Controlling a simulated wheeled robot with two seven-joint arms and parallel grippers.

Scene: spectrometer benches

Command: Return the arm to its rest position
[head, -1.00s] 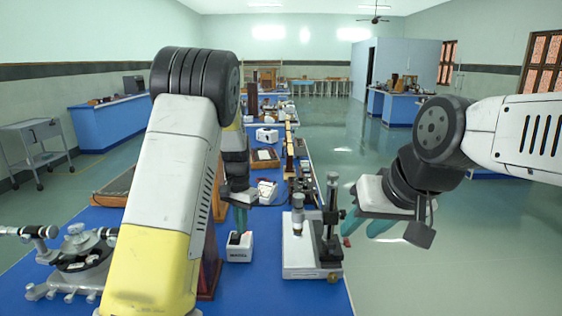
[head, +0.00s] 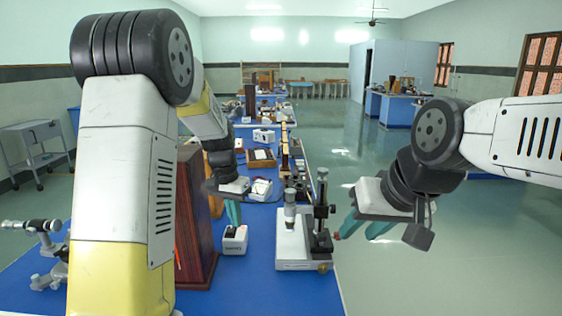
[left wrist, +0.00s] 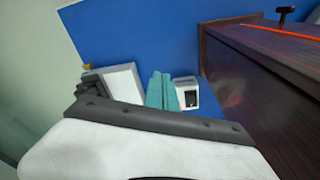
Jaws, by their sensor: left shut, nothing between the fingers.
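My left arm comes in from the left in the head view and stretches over the blue bench. Its gripper (head: 234,213) is shut and empty, with teal fingers just above or behind a small white box (head: 235,240). I cannot tell whether they touch. In the left wrist view the teal fingers (left wrist: 160,91) are together, beside the white box (left wrist: 187,93). My right gripper (head: 362,232) hangs right of the bench edge, its teal fingers apart and nothing seen between them.
A tall dark wooden box (head: 197,220) stands close beside my left arm; it fills the right of the left wrist view (left wrist: 265,70). A microscope-like instrument (head: 296,240) stands right of the white box. A metal instrument (head: 42,250) is at left. Open floor lies right.

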